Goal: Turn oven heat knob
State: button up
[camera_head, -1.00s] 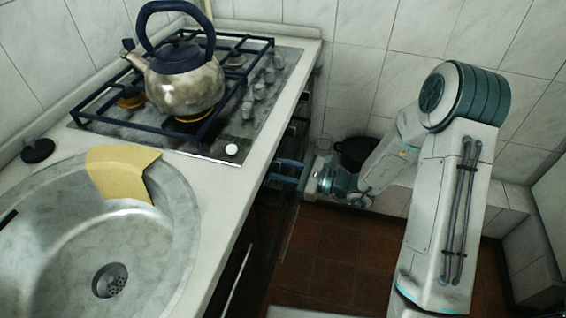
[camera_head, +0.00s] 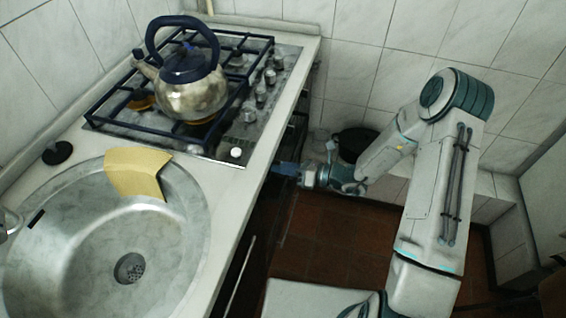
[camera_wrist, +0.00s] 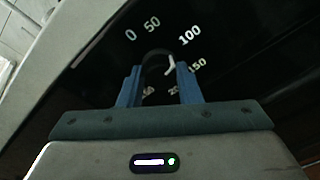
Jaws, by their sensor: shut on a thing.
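The oven heat knob (camera_wrist: 158,63) is a dark round knob with a light pointer line, on a glossy black panel. White numbers ring it in the wrist view, with 0, 50, 100 and 150 readable and the lower ones partly hidden. In the head view my gripper (camera_head: 276,168) reaches the oven front below the counter edge, and the knob is hidden there.
The counter (camera_head: 250,158) overhangs the oven front. A metal kettle (camera_head: 192,92) stands on the gas hob (camera_head: 110,128). A sink (camera_head: 60,235) with a yellow cloth (camera_head: 138,172) is at the left. A dark pot (camera_head: 355,140) stands behind my arm.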

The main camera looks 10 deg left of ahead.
jog(key=shift+m, duration=0.4)
jog(key=o, duration=1)
jog(key=shift+d, duration=0.1)
jog(key=d, duration=0.4)
jog(key=s+d+r, duration=0.1)
jog(key=d, duration=0.4)
jog(key=s+d, duration=0.1)
jog(key=d, duration=0.3)
jog(key=shift+d+r, duration=0.2)
jog(key=shift+d, duration=0.05)
